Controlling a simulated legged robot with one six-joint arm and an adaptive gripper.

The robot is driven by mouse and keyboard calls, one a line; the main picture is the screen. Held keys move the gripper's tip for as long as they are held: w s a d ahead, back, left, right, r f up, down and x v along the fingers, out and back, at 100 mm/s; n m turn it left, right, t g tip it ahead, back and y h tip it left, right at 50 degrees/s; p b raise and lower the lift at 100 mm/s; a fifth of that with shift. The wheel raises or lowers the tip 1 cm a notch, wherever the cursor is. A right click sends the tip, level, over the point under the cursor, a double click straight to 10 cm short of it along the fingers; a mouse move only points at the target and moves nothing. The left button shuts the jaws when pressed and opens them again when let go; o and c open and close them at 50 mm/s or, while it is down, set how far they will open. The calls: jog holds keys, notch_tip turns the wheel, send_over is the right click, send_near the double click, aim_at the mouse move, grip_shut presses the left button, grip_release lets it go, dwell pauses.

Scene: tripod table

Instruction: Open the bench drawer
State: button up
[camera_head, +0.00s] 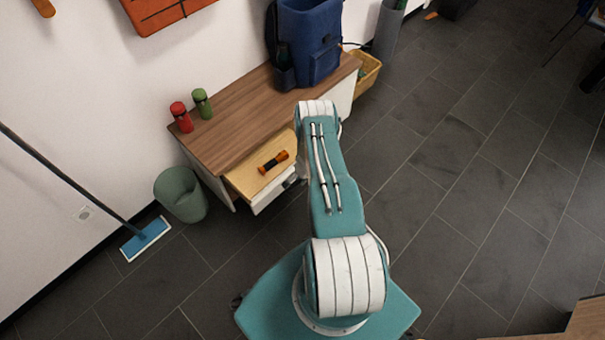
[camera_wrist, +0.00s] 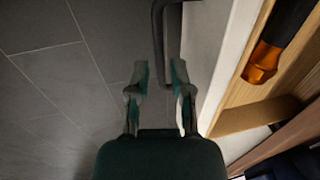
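The wooden bench (camera_head: 240,110) stands against the wall, and its drawer (camera_head: 245,181) is pulled out, with the light wood inside showing. An orange and black flashlight (camera_head: 273,162) lies in the drawer; its orange end also shows in the wrist view (camera_wrist: 262,66). The drawer's white front (camera_wrist: 210,50) carries a dark bar handle (camera_wrist: 159,40). My gripper (camera_wrist: 159,72) is open at the handle, with one finger on each side of the bar and narrow gaps visible. In the head view my arm hides most of the gripper.
A red bottle (camera_head: 181,117), a green bottle (camera_head: 202,104) and a blue backpack (camera_head: 306,42) stand on the bench. A green bin (camera_head: 181,195) and a blue mop (camera_head: 146,238) are left of the drawer. A yellow crate (camera_head: 367,74) is beyond.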

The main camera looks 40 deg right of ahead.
notch_tip(320, 180, up, 10)
jog(key=s, duration=0.2)
jog(key=shift+d+r, duration=0.15)
dwell(0.4)
